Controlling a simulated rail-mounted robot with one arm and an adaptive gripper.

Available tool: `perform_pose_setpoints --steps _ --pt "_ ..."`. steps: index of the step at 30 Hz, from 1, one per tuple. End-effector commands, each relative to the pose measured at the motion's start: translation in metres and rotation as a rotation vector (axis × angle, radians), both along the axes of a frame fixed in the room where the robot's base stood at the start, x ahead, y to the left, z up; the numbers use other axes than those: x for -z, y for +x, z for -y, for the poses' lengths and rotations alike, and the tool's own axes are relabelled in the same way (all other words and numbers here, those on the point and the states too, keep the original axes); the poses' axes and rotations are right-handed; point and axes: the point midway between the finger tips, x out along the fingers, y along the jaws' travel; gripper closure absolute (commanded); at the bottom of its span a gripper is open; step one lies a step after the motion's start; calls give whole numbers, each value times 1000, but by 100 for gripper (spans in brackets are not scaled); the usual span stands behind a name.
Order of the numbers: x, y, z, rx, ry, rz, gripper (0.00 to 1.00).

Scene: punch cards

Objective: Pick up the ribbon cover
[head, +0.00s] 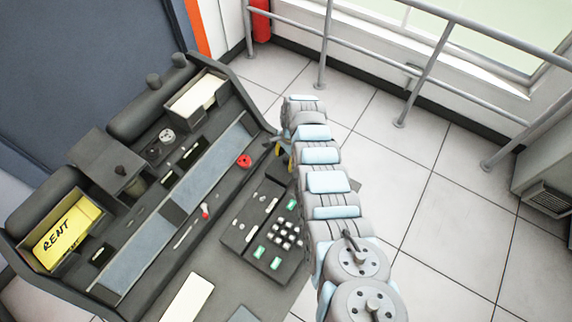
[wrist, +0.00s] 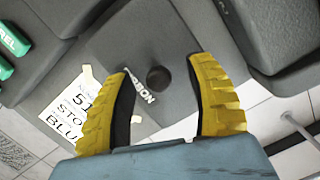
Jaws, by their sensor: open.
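The ribbon cover (wrist: 140,42) is a dark grey panel with a round black knob (wrist: 159,78), seen from above in the wrist view. White lettering beside the knob is partly hidden by a finger; "BON" shows. I cannot tell whether the fingers touch the cover. In the head view my gripper (head: 283,150) is at the machine's right side, and my arm hides most of what lies under it.
A white label (wrist: 65,118) lies at the panel's left, near green keys (wrist: 10,45). The keypad (head: 265,235) lies just below my gripper in the head view. A yellow card stack marked RENT (head: 68,233) sits at left. The tiled floor at right is clear, with railings (head: 410,80) behind.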

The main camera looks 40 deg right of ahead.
Motion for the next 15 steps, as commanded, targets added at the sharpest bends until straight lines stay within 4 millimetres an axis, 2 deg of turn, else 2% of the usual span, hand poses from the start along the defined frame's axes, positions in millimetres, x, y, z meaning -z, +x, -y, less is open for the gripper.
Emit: perform_pose_setpoints --steps 3,11,15 --pt "6 0 -1 0 0 -1 45" --pt "6 0 -1 0 0 0 44" --pt "6 0 -1 1 0 0 85"
